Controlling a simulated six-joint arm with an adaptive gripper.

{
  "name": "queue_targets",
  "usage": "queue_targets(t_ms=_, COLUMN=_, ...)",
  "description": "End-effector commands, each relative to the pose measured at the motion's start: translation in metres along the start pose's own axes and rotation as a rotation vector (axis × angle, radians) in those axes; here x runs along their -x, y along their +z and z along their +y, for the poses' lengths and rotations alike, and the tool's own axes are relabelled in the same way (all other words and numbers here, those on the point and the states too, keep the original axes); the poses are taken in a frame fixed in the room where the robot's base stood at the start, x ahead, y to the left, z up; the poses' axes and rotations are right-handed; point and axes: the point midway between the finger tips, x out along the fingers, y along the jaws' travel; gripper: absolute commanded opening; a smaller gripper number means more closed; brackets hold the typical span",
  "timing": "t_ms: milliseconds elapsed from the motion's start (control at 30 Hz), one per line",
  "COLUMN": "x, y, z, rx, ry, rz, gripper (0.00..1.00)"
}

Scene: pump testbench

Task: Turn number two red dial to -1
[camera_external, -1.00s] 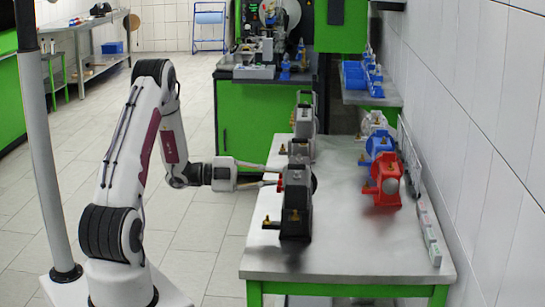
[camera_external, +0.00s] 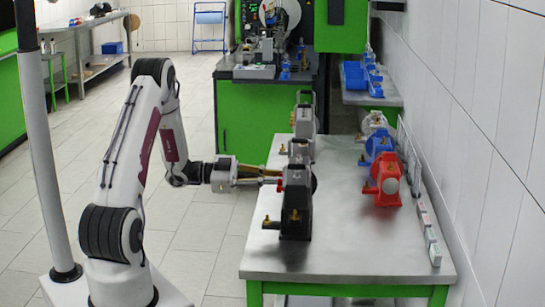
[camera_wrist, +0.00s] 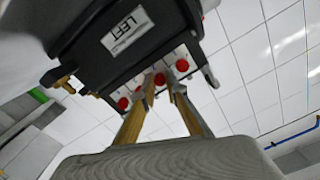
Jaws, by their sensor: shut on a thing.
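The dark pump unit with a white LEFT label (camera_wrist: 125,32) fills the upper left of the wrist view. A row of red dials runs along its edge, with one (camera_wrist: 122,103) to the left and one (camera_wrist: 182,65) to the right. My gripper (camera_wrist: 160,84) has its fingers around the middle red dial (camera_wrist: 159,79) and is shut on it. In the external view the unit (camera_external: 296,205) stands at the table's near left, and my gripper (camera_external: 277,182) reaches its left side. The dial numbers and settings are not readable.
More grey units (camera_external: 303,125) stand behind on the same table (camera_external: 345,250). A red pump (camera_external: 385,180) and a blue pump (camera_external: 379,145) stand to the right, near the wall. The table's front middle is clear.

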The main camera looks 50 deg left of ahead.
Motion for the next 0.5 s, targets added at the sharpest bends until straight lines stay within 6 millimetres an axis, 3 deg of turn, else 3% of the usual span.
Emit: queue_targets(t_ms=500, x=0.0006, y=0.0007, z=0.0002, rx=0.087, ry=0.002, rz=-0.003, gripper=0.00)
